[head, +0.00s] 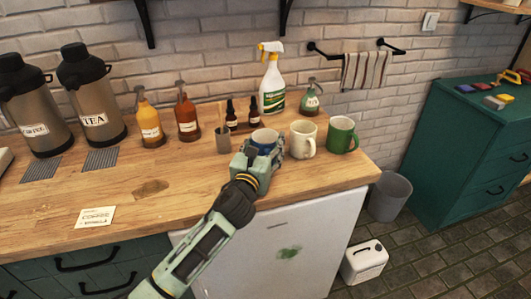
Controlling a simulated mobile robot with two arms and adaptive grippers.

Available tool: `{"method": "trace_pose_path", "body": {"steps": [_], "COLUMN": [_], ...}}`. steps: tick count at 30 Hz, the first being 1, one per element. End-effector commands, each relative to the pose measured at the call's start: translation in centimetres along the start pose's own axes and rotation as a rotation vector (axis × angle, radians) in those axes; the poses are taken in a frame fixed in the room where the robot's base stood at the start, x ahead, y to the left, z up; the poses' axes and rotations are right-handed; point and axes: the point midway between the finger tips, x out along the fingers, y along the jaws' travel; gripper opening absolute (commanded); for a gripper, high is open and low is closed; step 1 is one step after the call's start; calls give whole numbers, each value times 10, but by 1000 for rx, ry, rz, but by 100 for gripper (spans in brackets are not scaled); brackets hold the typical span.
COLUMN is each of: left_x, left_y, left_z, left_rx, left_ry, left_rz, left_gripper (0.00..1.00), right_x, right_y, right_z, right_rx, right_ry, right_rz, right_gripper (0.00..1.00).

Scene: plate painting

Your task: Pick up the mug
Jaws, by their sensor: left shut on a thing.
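I cannot tell whether the mug touches the counter. A cream mug (303,140) stands just right of the gripper, and a green mug (341,135) stands further right near the counter's end. My right gripper is not in view.
Pump bottles, including a yellow one (149,122), a spray bottle (271,85) and a metal cup (223,139) stand behind. Two flasks (88,90) stand at left. The counter (60,195) is fairly clear at front left. A grey bin (390,196) stands on the floor at right.

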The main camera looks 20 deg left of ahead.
Motion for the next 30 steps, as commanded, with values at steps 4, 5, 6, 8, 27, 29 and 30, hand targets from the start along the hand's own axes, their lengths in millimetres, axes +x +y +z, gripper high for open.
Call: {"method": "trace_pose_path", "body": {"steps": [4,5,6,8,27,29,30], "left_x": [0,0,0,0,0,0,0], "left_y": [0,0,0,0,0,0,0], "left_z": [0,0,2,2,28,35,40], "left_rx": [0,0,0,0,1,2,2], "left_ry": [0,0,-3,-3,-7,-7,-8], "left_rz": [0,0,-1,-1,-1,-1,-1], "left_gripper": [22,20,20,20,20,20,20], "right_x": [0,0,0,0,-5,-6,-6], "right_y": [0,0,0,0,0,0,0], "right_z": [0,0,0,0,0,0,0], "right_rx": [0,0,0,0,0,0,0], "right_ry": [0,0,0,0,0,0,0], "right_rz": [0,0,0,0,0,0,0], "right_gripper": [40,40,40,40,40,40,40]}}
